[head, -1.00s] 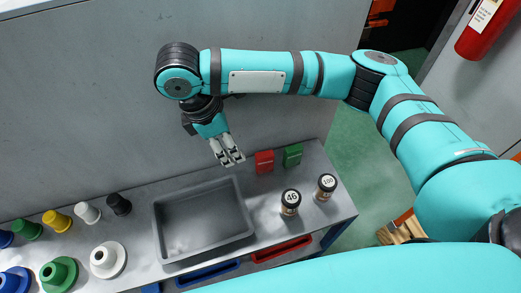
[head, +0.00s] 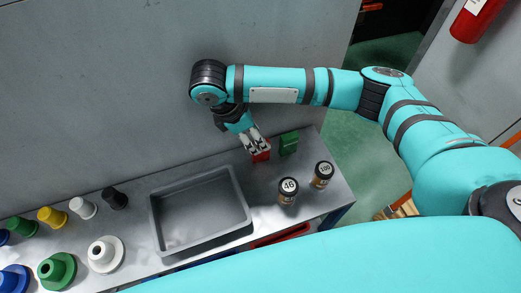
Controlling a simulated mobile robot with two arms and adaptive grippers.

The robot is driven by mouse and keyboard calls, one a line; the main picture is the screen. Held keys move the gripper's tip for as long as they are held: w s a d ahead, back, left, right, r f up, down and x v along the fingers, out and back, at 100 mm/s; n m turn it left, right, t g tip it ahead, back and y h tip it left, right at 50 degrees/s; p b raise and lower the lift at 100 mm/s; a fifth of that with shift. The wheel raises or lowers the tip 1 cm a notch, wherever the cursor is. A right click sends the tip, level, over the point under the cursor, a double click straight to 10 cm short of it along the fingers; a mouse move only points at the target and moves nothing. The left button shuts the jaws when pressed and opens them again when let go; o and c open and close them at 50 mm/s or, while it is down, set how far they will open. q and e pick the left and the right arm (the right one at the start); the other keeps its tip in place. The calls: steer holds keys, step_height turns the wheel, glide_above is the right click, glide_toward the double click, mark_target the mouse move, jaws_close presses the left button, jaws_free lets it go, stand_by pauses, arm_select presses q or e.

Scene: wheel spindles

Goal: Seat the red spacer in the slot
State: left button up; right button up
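The red spacer (head: 262,157) appears to be the small red block at the back of the grey bench, left of a similar green block (head: 289,143). My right gripper (head: 257,148) is at the red block, pointing down, with its fingers over the upper part. The fingers partly hide the block, and I cannot tell whether they are closed on it or only around it. I cannot make out the slot in this view. My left gripper is not in view.
A grey tray (head: 152,215) stands on the bench (head: 135,225). Two jars, marked 46 (head: 288,191) and 100 (head: 322,174), stand to its right. Several coloured flanged parts, such as a white one (head: 105,254), stand at the left. A wall (head: 110,90) rises behind.

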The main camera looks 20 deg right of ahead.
steer(key=shift+a+p+x, duration=0.15)
steer(key=shift+p+x, duration=0.25)
steer(key=shift+x, duration=0.95)
steer(key=shift+a+p+x, duration=0.15)
steer(key=shift+p+x, duration=0.2)
steer(key=shift+x, duration=1)
steer(key=shift+w, duration=0.15)
jaws_close()
